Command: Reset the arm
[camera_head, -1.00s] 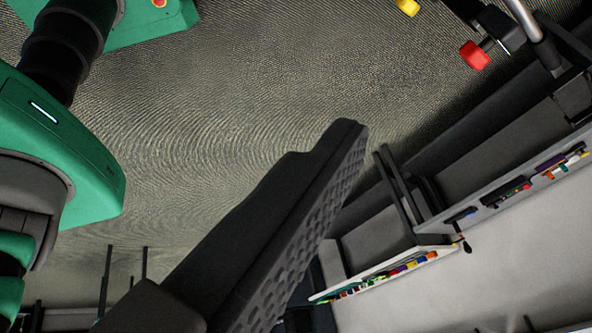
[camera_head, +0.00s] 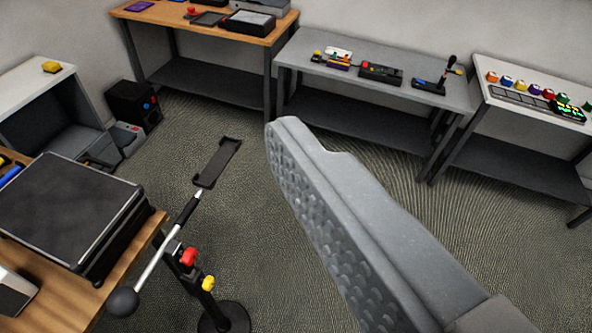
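One grey finger of my gripper (camera_head: 290,130) reaches from the lower right towards the middle of the view. Its ribbed, bumpy pad faces left and nothing touches it. The other finger does not show, so the gap between them cannot be judged. No held object is visible. The finger stands over the patterned floor, in front of the grey tables.
A grey table (camera_head: 340,96) with small devices and a white table (camera_head: 481,112) with coloured buttons stand behind. A wooden table (camera_head: 134,15) is at the back left. A stand with red and yellow knobs (camera_head: 190,257) and a black case (camera_head: 70,205) are near left.

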